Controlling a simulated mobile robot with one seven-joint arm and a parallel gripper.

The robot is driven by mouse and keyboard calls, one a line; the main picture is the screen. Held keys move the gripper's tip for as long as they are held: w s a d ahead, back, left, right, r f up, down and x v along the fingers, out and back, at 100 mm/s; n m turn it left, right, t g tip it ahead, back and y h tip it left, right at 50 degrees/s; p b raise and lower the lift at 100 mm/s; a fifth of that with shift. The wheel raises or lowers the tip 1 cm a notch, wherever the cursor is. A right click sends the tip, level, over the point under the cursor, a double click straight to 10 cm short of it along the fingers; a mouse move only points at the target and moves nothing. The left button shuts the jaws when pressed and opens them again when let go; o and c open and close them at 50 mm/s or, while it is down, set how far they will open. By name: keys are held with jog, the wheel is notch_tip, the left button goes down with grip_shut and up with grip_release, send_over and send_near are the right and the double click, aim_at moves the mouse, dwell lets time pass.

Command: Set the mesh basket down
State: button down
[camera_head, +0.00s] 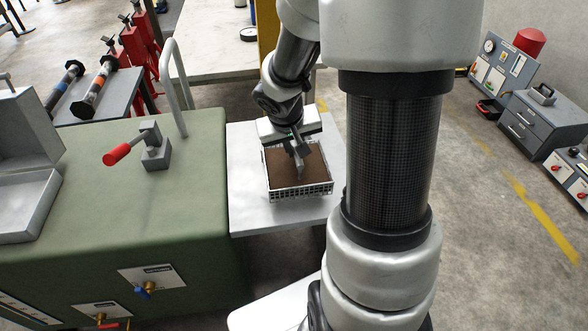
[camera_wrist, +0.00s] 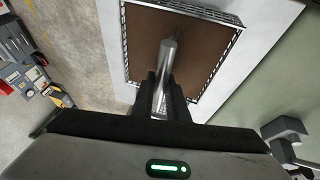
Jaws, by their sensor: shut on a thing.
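The mesh basket (camera_head: 300,193) has pale lattice walls and a brown inside. It is level over the white table (camera_head: 244,210) in the head view, and I cannot tell whether its base touches the top. My gripper (camera_head: 298,150) reaches down over its middle. In the wrist view the basket's brown inside and lattice rim (camera_wrist: 200,10) lie beyond the jaws. There my gripper (camera_wrist: 162,95) is shut on a shiny metal bar standing over the basket's middle, which looks like its handle.
A green machine (camera_head: 120,215) with a red-tipped lever (camera_head: 118,153) adjoins the table on the left. A pale bench (camera_head: 215,45) stands behind. Bare white tabletop shows around the basket. Grey cabinets (camera_head: 540,125) stand far right across open floor.

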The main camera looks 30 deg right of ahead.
jog(key=shift+f+b, duration=1.15)
jog(key=shift+f, duration=1.25)
jog(key=shift+f+b, duration=0.25)
jog(key=shift+b, duration=0.05)
jog(key=c, duration=1.7)
grip_release()
jog(key=shift+r, duration=0.1)
jog(key=shift+c, duration=0.2)
jog(key=shift+r+p, duration=0.25)
jog(key=shift+p, duration=0.2)
jog(key=p+v, duration=0.5)
jog(key=v, duration=0.7)
jog(key=shift+a+f, duration=0.1)
